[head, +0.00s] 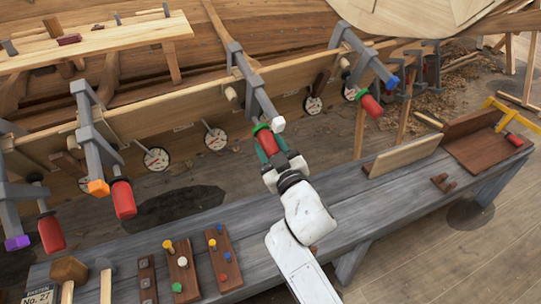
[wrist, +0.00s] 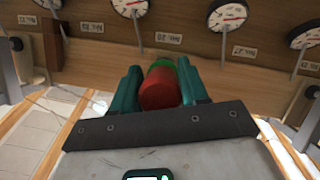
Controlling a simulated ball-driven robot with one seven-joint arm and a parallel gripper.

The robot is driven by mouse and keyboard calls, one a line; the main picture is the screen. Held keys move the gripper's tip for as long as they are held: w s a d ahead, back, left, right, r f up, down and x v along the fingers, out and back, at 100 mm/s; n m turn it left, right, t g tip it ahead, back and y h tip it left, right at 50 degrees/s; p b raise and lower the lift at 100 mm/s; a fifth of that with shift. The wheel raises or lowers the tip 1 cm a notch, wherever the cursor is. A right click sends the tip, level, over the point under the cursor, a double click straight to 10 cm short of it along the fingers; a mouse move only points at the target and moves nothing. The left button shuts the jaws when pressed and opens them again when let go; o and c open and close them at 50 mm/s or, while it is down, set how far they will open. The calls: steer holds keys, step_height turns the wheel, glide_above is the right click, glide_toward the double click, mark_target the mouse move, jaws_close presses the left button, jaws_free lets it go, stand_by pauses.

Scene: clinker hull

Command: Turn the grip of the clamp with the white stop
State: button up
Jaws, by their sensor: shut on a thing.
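The clamp (head: 256,84) with the white stop (head: 278,124) hangs on the long plank near the middle of the head view. Its red grip (head: 264,138) with a green end is below the bar, beside the stop. My gripper (head: 270,150) reaches up from the bench side, its teal fingers shut on this grip. In the wrist view the red grip (wrist: 160,90) sits between the two teal fingers, with its green part (wrist: 188,72) beyond it. The fingers hide part of the grip in the head view.
Similar clamps carry an orange stop (head: 98,187), a blue stop (head: 393,82) and a purple stop (head: 17,243). Round dials (head: 215,139) hang along the plank. Below, a grey bench (head: 345,210) holds peg boards (head: 181,270), mallets (head: 68,270) and a brown wooden tray (head: 485,150).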

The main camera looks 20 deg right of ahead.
stand_by(0.4)
steer(key=o, duration=1)
steer(key=s+b, duration=0.1)
steer(key=s, duration=0.9)
steer(key=shift+s+a+f, duration=0.1)
steer(key=shift+s, duration=0.3)
